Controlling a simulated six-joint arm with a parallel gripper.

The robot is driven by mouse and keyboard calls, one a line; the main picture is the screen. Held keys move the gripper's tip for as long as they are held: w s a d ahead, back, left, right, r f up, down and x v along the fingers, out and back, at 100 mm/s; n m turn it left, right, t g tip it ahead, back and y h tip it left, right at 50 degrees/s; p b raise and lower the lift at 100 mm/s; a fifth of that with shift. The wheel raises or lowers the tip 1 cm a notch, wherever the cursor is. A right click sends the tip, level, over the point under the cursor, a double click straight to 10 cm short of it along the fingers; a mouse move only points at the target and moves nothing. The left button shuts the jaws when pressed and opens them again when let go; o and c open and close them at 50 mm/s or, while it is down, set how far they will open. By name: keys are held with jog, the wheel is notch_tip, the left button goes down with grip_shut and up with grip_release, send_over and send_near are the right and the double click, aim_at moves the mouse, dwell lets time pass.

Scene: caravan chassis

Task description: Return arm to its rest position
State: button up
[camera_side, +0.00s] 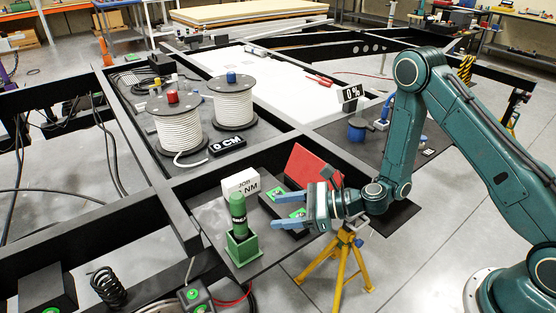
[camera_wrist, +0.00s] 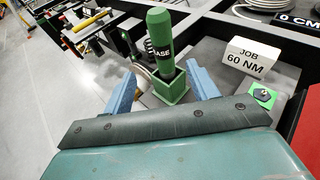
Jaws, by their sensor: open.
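My gripper (camera_side: 277,212) is open, with its two blue fingers apart and nothing between them. It is above the right part of a dark tray (camera_side: 262,262) in the side view. A green grease tube (camera_side: 238,215) stands upright in a green square holder (camera_side: 241,247), to the left of my fingertips. In the wrist view the tube (camera_wrist: 160,45) and its holder (camera_wrist: 172,88) show ahead, beyond the open fingers (camera_wrist: 164,88). The fingers look clear of both.
Two cable spools (camera_side: 233,103) stand behind on the black chassis frame (camera_side: 150,208). A yellow tripod stand (camera_side: 341,262) is below the tray's right side.

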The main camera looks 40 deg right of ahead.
jog(key=s+r+n+g+h, duration=0.2)
jog(key=s+r+n+g, duration=0.45)
jog(key=r+n, duration=0.95)
jog(key=s+d+r+n+t+h, duration=0.1)
jog(key=s+d+r+n+h, duration=0.3)
jog(key=s+d, duration=0.4)
jog(key=s+d+r+n+t+h, duration=0.1)
jog(key=s+d+r+n+h, duration=0.3)
jog(key=s, duration=0.8)
jog(key=d+n, duration=0.2)
jog(key=d, duration=0.2)
jog(key=shift+s+r+h, duration=0.2)
jog(key=shift+h, duration=0.1)
jog(key=shift+d, duration=0.1)
